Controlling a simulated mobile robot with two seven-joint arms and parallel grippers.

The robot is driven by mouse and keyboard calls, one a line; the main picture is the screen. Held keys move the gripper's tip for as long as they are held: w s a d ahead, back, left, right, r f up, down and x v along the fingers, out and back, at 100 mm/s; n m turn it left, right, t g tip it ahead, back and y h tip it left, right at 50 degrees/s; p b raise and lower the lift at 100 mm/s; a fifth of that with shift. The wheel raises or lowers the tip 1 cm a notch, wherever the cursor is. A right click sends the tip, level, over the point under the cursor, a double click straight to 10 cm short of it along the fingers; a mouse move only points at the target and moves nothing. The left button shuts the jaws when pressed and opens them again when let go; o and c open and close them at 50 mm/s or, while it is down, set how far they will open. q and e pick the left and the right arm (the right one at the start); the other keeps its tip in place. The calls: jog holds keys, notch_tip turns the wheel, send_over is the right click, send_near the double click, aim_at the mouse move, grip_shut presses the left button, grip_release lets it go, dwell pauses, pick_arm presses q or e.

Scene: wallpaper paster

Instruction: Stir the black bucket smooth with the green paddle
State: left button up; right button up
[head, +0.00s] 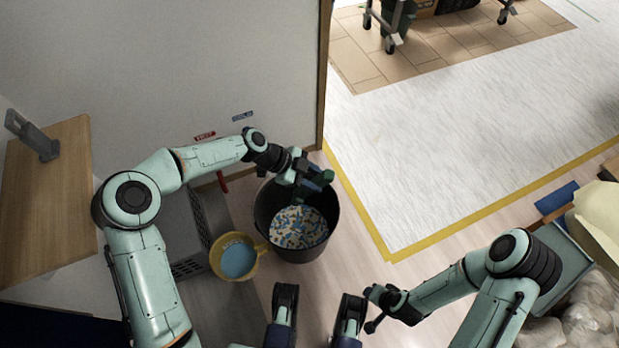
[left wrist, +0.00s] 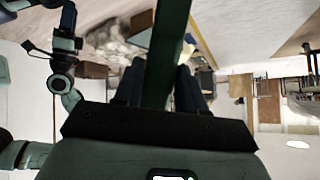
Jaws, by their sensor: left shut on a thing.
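The black bucket (head: 317,250) stands on the floor near the wall's end in the head view. Its contents (head: 298,227) are a speckled mix of white, blue and tan, with a lumpy look. My left gripper (head: 309,178) is over the bucket's far rim, shut on the green paddle. The paddle (left wrist: 168,50) shows as a green bar between the fingers in the left wrist view. Its lower end is hidden, and I cannot tell whether it touches the mix. My right gripper (head: 374,308) is low, right of the bucket; its jaw state is unclear.
A yellow pot (head: 256,263) with blue contents stands beside the bucket, left and near. A grey crate (head: 187,255) is left of it, and a wooden top (head: 48,225) at far left. The wall (head: 200,80) rises behind. Floor right of the bucket is clear.

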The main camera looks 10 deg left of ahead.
pick_arm(q)
jog(key=s+d+f, duration=0.2)
jog(key=s+d, duration=0.1)
jog(key=d, duration=0.3)
jog(key=s+d+f, duration=0.3)
jog(key=d, duration=0.2)
jog(key=w+a+f+b, duration=0.2)
jog(key=a+f, duration=0.2)
jog(key=f, duration=0.6)
jog(key=w+a+f+b, duration=0.2)
jog(key=a+f+b, duration=0.1)
jog(key=f, duration=0.7)
jog(key=w+a+f+b, duration=0.2)
jog(key=a+f+b, duration=0.1)
jog(key=f, duration=0.7)
jog(key=shift+w+a+f, duration=0.2)
jog(key=shift+a+f, duration=0.1)
jog(key=shift+a, duration=0.5)
pick_arm(e)
jog(key=s+d+f+m+g, duration=0.1)
jog(key=s+d+f+g, duration=0.2)
jog(key=s+f, duration=0.7)
jog(key=shift+f+g, duration=0.4)
pick_arm(q)
jog(key=shift+a, duration=0.1)
